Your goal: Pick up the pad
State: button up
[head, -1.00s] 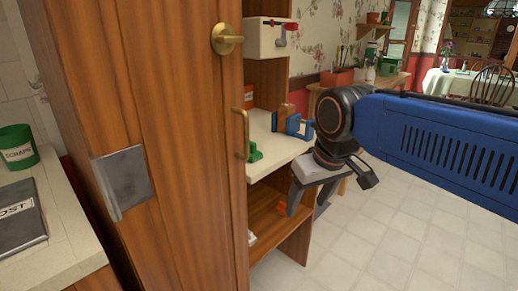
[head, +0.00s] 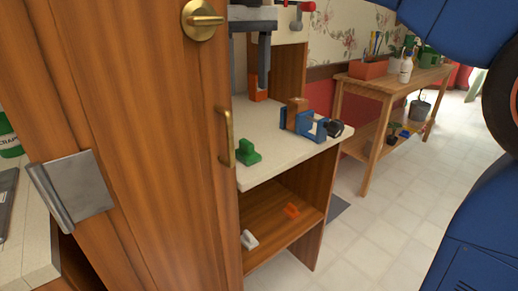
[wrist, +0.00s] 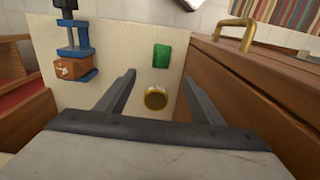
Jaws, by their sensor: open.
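I cannot tell for certain which thing is the pad. A small green piece (head: 247,153) lies on the pale shelf top (head: 285,150), and it shows as a green rectangle in the wrist view (wrist: 161,56). A round gold-rimmed piece (wrist: 155,98) is beside it in the wrist view; I cannot make it out in the head view. My gripper (head: 251,88) points down over the shelf, open and empty. In the wrist view its fingertips (wrist: 159,79) are spread either side of the space between the green and round pieces, apart from both.
A blue clamp (head: 318,124) with a wooden block (head: 297,113) stands right of the green piece. The wooden door (head: 150,150) with a brass handle (head: 224,138) is close on the left.

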send_near(246, 141)
jog(key=f, duration=0.5)
jog(key=shift+w+f, duration=0.15)
jog(key=shift+w, duration=0.1)
jog(key=shift+s+f, duration=0.2)
jog(key=shift+f, duration=2.5)
jog(key=shift+c, duration=0.6)
jog(key=c, duration=1.1)
